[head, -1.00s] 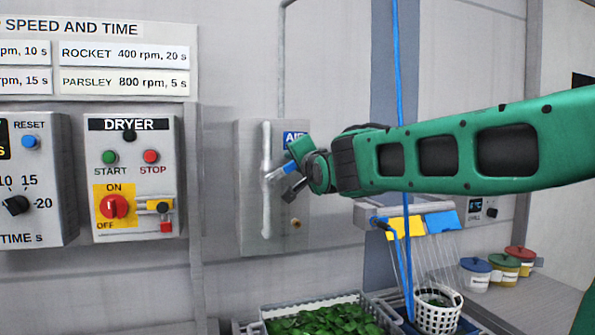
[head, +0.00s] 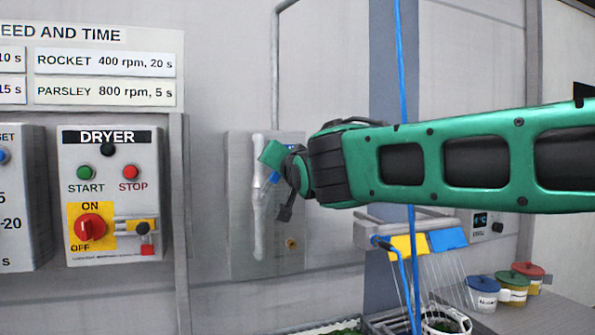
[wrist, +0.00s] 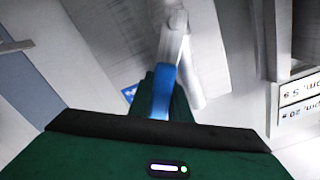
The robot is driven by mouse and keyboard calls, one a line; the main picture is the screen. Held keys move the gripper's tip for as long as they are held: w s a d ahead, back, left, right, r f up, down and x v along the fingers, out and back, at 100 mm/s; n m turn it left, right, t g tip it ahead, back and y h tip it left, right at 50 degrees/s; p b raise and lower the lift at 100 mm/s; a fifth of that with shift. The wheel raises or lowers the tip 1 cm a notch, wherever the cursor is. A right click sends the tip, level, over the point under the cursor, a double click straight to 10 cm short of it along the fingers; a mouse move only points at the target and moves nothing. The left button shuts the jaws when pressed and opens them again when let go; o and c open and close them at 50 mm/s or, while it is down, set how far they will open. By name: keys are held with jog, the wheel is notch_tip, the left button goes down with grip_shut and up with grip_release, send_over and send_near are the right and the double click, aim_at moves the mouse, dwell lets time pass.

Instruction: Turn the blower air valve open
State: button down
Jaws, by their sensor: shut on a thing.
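The air valve has a blue lever handle (head: 274,177) on a light grey vertical pipe (head: 258,215), fixed to a grey panel (head: 237,240). My gripper (head: 273,166) is at the handle and covers much of it. In the wrist view the blue handle (wrist: 162,88) lies between my green fingers (wrist: 165,100), which are shut on it. There the handle runs at a small angle to the pipe (wrist: 190,85), close to in line with it. The blue AIR label beside the valve is mostly hidden by my gripper.
The dryer box (head: 112,195) with its red knob stands left of the panel. My arm spans the right side. Below it are a blue and yellow flap unit (head: 430,243), a white basket (head: 445,322) and lidded pots (head: 512,287). A blue hose (head: 405,90) hangs behind my arm.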

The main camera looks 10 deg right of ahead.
jog(key=shift+a+f, duration=0.1)
dwell(0.4)
jog(key=c, duration=1.6)
grip_release()
jog(key=shift+c, duration=0.2)
jog(key=shift+a+r, duration=0.1)
jog(key=shift+r, duration=0.1)
jog(key=shift+s, duration=0.15)
